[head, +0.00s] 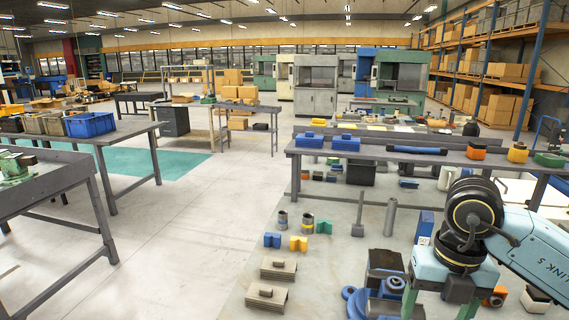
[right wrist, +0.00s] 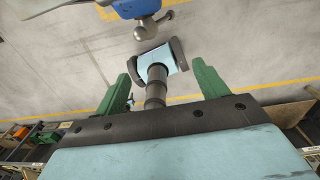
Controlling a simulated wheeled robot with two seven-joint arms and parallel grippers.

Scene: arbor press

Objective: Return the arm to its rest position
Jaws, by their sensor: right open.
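My right arm (head: 474,212) comes in from the right in the head view, bent over the table's front right part. My right gripper (head: 438,303) points down with its green fingers apart, cut off by the lower edge. In the right wrist view its fingers (right wrist: 163,75) are also spread. A black rod with a pale blue end shows between them there; I cannot tell whether it is part of me. A blue press (head: 385,298) stands partly hidden beside the gripper. A blue part with a grey ball knob (right wrist: 147,30) shows beyond the fingers. My left gripper is out of view.
A long grey bench (head: 330,152) with blue and orange items stands behind. Open floor (head: 190,230) lies at the left.

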